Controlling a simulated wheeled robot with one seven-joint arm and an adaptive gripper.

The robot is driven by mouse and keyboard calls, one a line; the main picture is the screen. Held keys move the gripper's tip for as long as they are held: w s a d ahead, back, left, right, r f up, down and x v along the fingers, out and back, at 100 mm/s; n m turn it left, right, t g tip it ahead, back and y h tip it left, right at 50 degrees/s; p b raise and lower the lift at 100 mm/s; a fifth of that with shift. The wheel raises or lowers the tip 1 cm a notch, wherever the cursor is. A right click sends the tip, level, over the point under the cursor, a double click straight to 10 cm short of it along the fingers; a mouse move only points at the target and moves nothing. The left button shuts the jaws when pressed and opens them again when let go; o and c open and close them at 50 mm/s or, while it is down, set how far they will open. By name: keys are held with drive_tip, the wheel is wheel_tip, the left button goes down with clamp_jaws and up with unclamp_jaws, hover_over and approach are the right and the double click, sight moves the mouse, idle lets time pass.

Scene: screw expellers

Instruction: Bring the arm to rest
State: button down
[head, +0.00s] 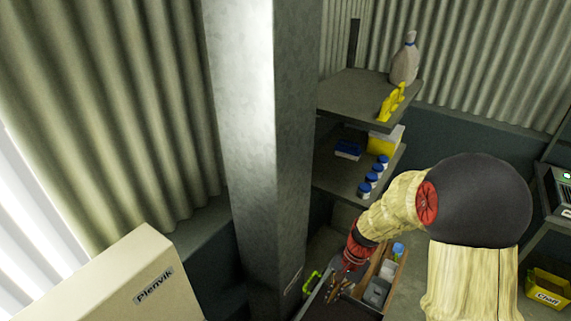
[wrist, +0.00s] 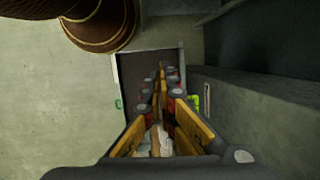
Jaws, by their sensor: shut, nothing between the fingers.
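My arm, cream with a black joint and red parts, shows at the lower right of the head view. My gripper (head: 342,284) points down over a dark open tray or drawer (head: 318,308) at the bottom of that view. In the wrist view my gripper (wrist: 162,72) has its yellow-edged fingers running together at their far ends, shut and with nothing seen between them. The dark tray lies beyond the fingertips there. How far the tips are above it is hard to tell.
A grey post (head: 262,150) stands left of my arm. A shelf (head: 350,100) behind it holds a grey bottle (head: 405,60), yellow gloves (head: 391,102) and blue-capped jars (head: 371,179). A cream Plenvik box (head: 145,285) is at lower left, a yellow Chaff bin (head: 549,289) at right.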

drive_tip(key=s+d+r+n+t+h+b, duration=0.1)
drive_tip(key=s+d+r+n+t+b, duration=0.1)
drive_tip(key=s+r, duration=0.6)
drive_tip(key=s+d+r+n+t+h+b, duration=0.1)
drive_tip(key=s+d+r+n+t+b, duration=0.1)
drive_tip(key=s+r+n+t+b, duration=0.3)
drive_tip(key=s+r+b, duration=0.2)
drive_tip(key=s+r, duration=0.2)
drive_tip(key=r, duration=0.2)
drive_tip(key=shift+s+d+r+h, duration=0.25)
drive_tip(key=shift+d+r+h, duration=0.05)
drive_tip(key=shift+d+h, duration=0.1)
